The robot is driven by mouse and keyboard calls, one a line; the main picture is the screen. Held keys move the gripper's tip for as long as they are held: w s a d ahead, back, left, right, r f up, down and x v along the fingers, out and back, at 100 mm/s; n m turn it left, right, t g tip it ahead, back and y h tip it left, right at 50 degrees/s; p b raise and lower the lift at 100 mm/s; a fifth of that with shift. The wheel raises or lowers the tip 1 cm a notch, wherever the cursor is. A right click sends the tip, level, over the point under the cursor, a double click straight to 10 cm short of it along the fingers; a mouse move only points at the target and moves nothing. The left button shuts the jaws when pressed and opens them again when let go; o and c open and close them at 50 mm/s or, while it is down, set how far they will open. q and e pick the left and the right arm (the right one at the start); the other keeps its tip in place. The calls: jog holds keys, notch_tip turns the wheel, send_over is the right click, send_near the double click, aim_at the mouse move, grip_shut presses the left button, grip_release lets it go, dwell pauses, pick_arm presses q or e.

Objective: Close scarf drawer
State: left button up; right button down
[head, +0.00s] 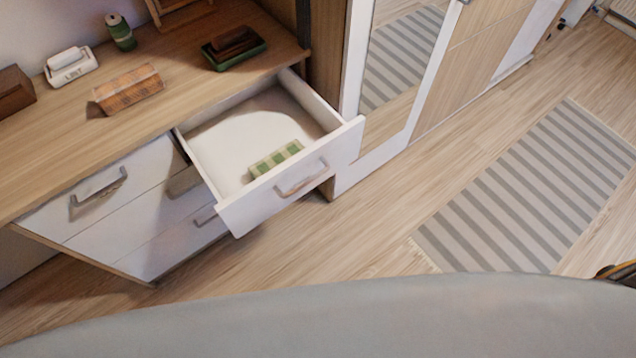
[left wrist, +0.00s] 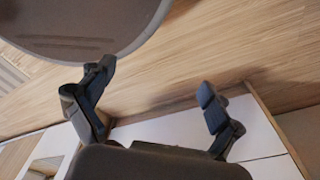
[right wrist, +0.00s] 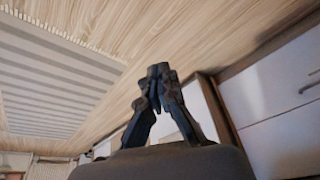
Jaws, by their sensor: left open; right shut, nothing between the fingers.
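The white drawer (head: 343,146) is pulled out from the top right of the wooden dresser. A green checkered folded scarf (head: 275,158) lies inside, near the drawer front. The drawer front has a grey bar handle (head: 301,177). My left gripper (left wrist: 155,78) is open and empty in the left wrist view, with white panels and wood floor behind its fingers. My right gripper (right wrist: 157,72) is shut and empty in the right wrist view, with a white cabinet front beyond it at the right. Neither gripper's fingers show in the head view, and neither touches the drawer.
The dresser top (head: 60,155) holds a patterned box (head: 128,90), a white dish (head: 71,65), a green can (head: 121,32) and a dark green tray (head: 234,52). A mirrored wardrobe (head: 400,60) stands right of the drawer. A striped rug (head: 530,190) lies on open floor.

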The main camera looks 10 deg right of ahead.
jog(key=w+d+m+t+b, duration=0.1)
jog(key=w+m+t+b, duration=0.4)
jog(key=w, duration=0.7)
pick_arm(q)
jog(key=w+d+f+t+b, duration=0.15)
jog(key=w+f+b, duration=0.45)
jog(key=w+b, duration=0.7)
pick_arm(e)
jog(key=m+t+y+b, duration=0.5)
jog(key=m+t+y, duration=0.15)
jog(key=y, duration=0.25)
send_near(320, 168)
jog(key=b+x, duration=0.1)
jog(key=x, duration=0.4)
jog(key=shift+w+a, duration=0.15)
jog(key=shift+w, duration=0.2)
pick_arm(q)
notch_tip(320, 168, up, 7)
jog(key=w, duration=0.2)
jog(key=shift+w+d+b, duration=0.3)
jog(key=shift+d, duration=0.15)
pick_arm(e)
jog(key=shift+w+a, duration=0.35)
jog(key=shift+w, duration=0.2)
pick_arm(q)
jog(key=shift+r, duration=0.1)
